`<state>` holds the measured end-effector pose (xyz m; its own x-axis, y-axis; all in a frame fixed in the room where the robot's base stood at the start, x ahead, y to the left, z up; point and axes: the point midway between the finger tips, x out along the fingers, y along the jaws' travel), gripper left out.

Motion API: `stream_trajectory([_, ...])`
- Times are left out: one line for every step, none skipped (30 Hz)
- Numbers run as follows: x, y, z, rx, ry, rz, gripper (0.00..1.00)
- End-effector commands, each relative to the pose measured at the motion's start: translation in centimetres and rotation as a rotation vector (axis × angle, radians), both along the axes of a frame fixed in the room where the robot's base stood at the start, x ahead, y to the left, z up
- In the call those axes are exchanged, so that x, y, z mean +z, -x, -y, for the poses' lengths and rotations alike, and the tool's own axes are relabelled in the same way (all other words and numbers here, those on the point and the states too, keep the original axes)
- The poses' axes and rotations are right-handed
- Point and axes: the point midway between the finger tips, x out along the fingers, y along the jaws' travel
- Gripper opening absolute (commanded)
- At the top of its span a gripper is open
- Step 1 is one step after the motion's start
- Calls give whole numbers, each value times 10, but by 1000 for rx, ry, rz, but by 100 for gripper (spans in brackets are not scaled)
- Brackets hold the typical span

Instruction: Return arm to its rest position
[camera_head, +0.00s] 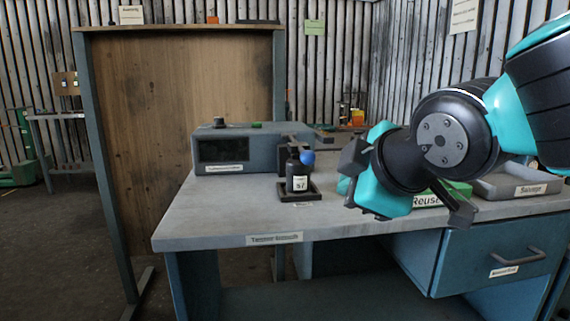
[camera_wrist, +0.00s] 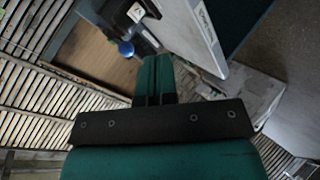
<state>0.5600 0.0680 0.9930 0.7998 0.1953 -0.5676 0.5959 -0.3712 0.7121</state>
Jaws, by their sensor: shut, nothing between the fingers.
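My arm reaches in from the right in the head view, over the right part of the grey workbench (camera_head: 225,215). My gripper (camera_head: 352,168) is above the bench top, to the right of a dark bottle (camera_head: 297,178) and apart from it. In the wrist view my gripper (camera_wrist: 153,72) shows its teal fingers shut together with nothing between them. In the head view the arm and gripper partly hide the green "Reuse" tray (camera_head: 430,200).
A grey box device (camera_head: 225,150) stands at the back left of the bench. A blue ball (camera_head: 307,157) shows beside the bottle. A grey tray (camera_head: 520,183) lies at the right, above a blue drawer (camera_head: 490,255). The bench's front left is clear.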

Motion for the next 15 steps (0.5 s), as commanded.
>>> stream_trajectory([-28,12,10,-51,-73,-149,0])
stream_trajectory([-43,22,12,-79,-119,-238,0])
stream_trajectory([-60,36,14,-118,-173,-352,0])
stream_trajectory([-71,47,16,-146,-209,-430,0])
stream_trajectory([-80,58,17,-174,-240,-504,0])
stream_trajectory([-91,72,19,-212,-277,-598,0])
stream_trajectory([-97,83,20,-239,-301,-662,0])
stream_trajectory([-103,94,21,-268,-324,-727,0])
stream_trajectory([-110,108,22,-305,-350,-807,0])
stream_trajectory([-114,119,22,-331,-366,-866,0])
stream_trajectory([-117,129,23,-358,-382,-923,0])
stream_trajectory([-120,143,24,-395,-399,-998,0])
stream_trajectory([-122,153,25,-422,-410,-1051,0])
stream_trajectory([-123,164,25,-447,-421,-1105,0])
stream_trajectory([-100,161,23,-437,-417,-1092,0])
